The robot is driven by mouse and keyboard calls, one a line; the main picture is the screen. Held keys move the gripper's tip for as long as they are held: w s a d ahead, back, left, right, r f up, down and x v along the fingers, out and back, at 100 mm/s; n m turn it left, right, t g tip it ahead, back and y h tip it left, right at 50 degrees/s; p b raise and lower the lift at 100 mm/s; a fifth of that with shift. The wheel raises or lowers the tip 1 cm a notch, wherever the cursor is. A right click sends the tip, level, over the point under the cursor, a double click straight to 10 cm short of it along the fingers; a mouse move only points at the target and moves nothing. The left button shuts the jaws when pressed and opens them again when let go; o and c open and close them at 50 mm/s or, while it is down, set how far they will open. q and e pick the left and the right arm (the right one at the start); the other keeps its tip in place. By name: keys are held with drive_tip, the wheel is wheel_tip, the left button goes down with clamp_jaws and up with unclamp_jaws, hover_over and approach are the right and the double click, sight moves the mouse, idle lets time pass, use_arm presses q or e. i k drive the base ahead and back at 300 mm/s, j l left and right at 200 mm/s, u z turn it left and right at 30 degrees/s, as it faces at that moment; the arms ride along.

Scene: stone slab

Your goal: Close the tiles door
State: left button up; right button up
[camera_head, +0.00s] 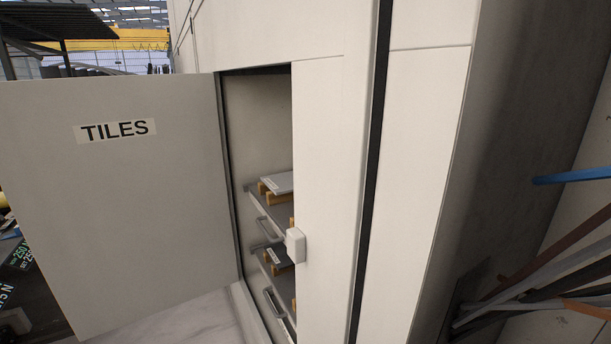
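The tiles door (130,210) is a flat white panel with a black-on-white "TILES" label (114,130). It stands wide open, swung out to the left of the white cabinet (325,150). The opening beside it shows shelves (268,203) inside, with grey tiles (278,182) resting on wooden strips. A small white block (295,245) sits on the cabinet front at the right edge of the opening. Neither of my grippers shows in the head view.
A pale marble-like surface (190,318) lies below the open door. Several long bars or pipes (540,285), one of them blue (575,176), lean at the right by the cabinet's grey side. A yellow beam (115,40) and a dark canopy are in the background at upper left.

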sight(115, 186)
drive_tip(key=j+z, duration=0.1)
drive_tip(key=j, duration=1.2)
drive_tip(key=i+j+z, duration=0.1)
drive_tip(key=j, duration=0.7)
drive_tip(key=i+j+z, duration=0.15)
drive_tip(key=i+j, duration=0.15)
drive_tip(key=j, duration=0.5)
drive_tip(key=i+j+z, duration=0.1)
drive_tip(key=j, duration=0.7)
drive_tip(key=i+j+z, duration=0.1)
drive_tip(key=j, duration=0.75)
drive_tip(key=i+j+z, duration=0.1)
drive_tip(key=j, duration=0.7)
